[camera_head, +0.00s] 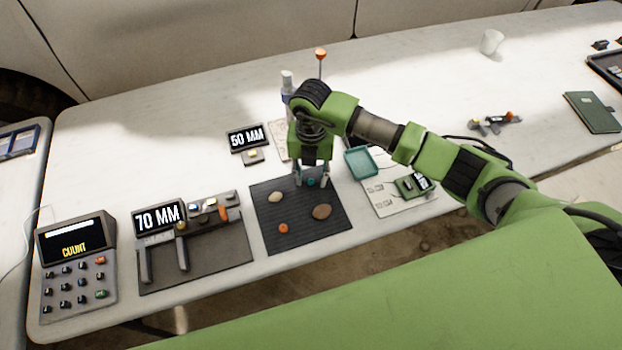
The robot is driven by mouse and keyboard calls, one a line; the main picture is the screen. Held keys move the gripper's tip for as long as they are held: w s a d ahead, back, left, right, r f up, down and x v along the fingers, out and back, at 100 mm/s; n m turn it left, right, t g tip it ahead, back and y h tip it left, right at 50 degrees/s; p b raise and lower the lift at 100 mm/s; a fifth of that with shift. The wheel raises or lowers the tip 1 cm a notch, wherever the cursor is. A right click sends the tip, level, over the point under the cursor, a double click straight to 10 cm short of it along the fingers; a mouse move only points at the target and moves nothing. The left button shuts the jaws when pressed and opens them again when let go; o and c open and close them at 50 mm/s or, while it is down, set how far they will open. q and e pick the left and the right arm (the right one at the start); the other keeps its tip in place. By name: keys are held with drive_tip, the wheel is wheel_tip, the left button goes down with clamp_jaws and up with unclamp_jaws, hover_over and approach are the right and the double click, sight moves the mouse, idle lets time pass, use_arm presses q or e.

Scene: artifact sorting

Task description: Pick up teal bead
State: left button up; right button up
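The small teal bead (311,182) lies near the back edge of the dark ribbed mat (265,234). My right gripper (312,181) points down over the mat from above. Its two fingers are apart, one on each side of the bead, with gaps visible between bead and fingers. Whether the fingertips touch the mat cannot be told. My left gripper is not in view.
On the mat lie a pale stone (275,197), a brown stone (322,212) and an orange bead (283,228). A teal tray (361,163) stands right of the gripper. A spray bottle (287,86) stands behind. A 70 MM gauge (159,216) sits left.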

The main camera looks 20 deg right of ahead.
drive_tip(key=c, duration=0.8)
drive_tip(key=shift+r, duration=0.1)
